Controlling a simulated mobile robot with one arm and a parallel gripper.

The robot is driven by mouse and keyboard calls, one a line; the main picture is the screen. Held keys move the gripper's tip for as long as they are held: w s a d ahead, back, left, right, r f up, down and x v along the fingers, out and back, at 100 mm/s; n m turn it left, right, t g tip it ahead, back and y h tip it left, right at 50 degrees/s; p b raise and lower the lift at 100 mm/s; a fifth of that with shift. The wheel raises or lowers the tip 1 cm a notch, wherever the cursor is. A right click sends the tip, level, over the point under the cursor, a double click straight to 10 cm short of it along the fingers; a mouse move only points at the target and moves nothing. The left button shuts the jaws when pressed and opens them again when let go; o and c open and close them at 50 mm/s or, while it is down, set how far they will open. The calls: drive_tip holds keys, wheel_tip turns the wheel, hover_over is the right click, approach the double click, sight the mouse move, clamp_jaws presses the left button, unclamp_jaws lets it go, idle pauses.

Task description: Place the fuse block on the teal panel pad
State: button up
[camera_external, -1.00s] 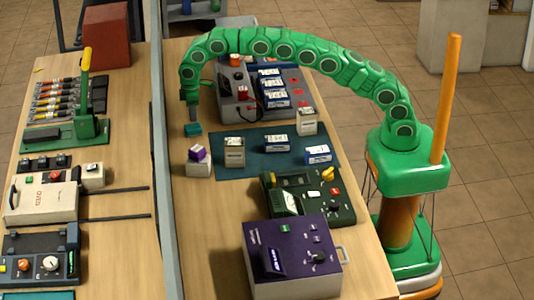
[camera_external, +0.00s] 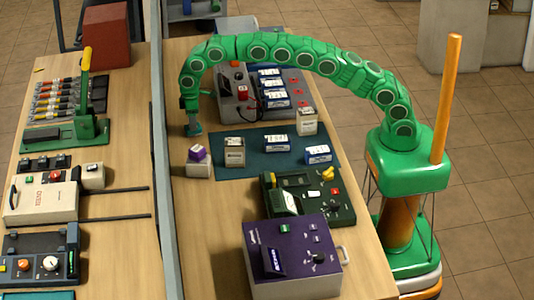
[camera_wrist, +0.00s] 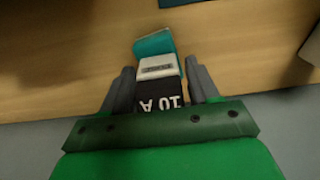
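The fuse block (camera_wrist: 160,85) shows in the wrist view between my fingers, with a black face marked "10 A", a pale label and a teal end. In the external view, its small teal body (camera_external: 193,130) is at the table's left side, mostly hidden under my gripper. My gripper (camera_external: 191,122) points down around it. In the wrist view, my gripper (camera_wrist: 161,85) is open, with a finger on each side and narrow gaps to the block. A dark teal mat (camera_external: 215,166) lies to the right. A teal strip (camera_external: 45,295) shows at the lower left. I cannot tell which is the panel pad.
A white box with a purple top (camera_external: 198,162) stands just in front of my gripper. Several white and blue boxes stand on the mat. A grey device (camera_external: 232,108) is behind it; a green device (camera_external: 300,205) and purple case (camera_external: 290,258) are in front. A grey divider (camera_external: 158,150) runs along the left.

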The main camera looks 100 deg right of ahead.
drive_tip(key=shift+o, duration=0.8)
wheel_tip(320, 180, up, 10)
drive_tip(key=shift+r, duration=1.15)
